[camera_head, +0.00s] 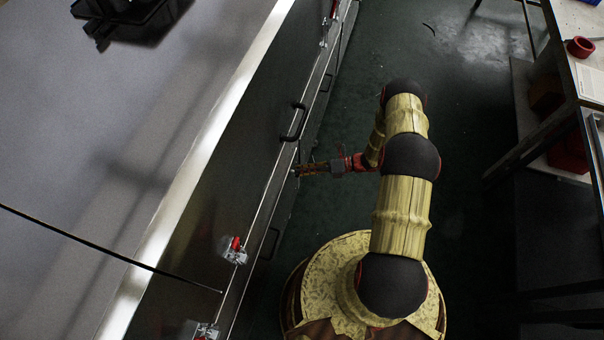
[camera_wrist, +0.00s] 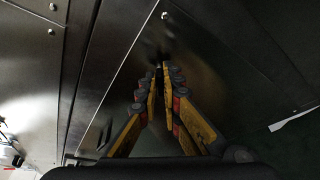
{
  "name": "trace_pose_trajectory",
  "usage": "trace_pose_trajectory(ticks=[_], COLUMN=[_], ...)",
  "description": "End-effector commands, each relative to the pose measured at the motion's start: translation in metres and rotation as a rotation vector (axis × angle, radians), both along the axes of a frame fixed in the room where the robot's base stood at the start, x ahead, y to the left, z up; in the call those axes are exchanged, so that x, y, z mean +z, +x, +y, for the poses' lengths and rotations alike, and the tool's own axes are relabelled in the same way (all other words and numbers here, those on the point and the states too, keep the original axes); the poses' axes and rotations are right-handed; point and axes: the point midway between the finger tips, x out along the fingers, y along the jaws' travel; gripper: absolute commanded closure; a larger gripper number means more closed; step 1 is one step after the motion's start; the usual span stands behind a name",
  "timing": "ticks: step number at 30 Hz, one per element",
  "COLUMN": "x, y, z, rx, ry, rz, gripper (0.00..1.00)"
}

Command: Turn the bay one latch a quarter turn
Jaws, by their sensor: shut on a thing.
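My gripper (camera_head: 299,171) reaches left from my arm to the seam along the side of the long metal dryer. In the wrist view my gripper (camera_wrist: 159,70) has its two yellow-and-black fingers closed together at the tips. They are shut on a small part at the panel seam, which I take for the bay one latch (camera_wrist: 156,42). It shows only as a dark, blurred shape just beyond the tips. The fingers hide most of it, so its angle cannot be told. No bay label is readable.
A black door handle (camera_head: 293,122) stands out just above my gripper in the head view. Other red-handled latches (camera_head: 234,249) sit along the same side. A workbench (camera_head: 573,75) with a red ring (camera_head: 580,47) stands at the right. Dark green floor (camera_head: 465,110) lies clear between.

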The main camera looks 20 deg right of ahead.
Motion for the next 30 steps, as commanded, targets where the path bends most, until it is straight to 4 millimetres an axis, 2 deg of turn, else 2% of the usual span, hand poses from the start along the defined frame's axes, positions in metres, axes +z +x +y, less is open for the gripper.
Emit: trace_pose_trajectory(ticks=[1, 15, 30], x=[-0.0053, -0.0073, -0.008], y=[0.0012, 0.0026, 0.003], z=[-0.0009, -0.0018, -0.002], rx=[-0.001, -0.003, -0.004], ry=[0.025, 0.26, 0.364], rz=[0.034, 0.359, 0.504], gripper=[1.0, 1.0, 1.0])
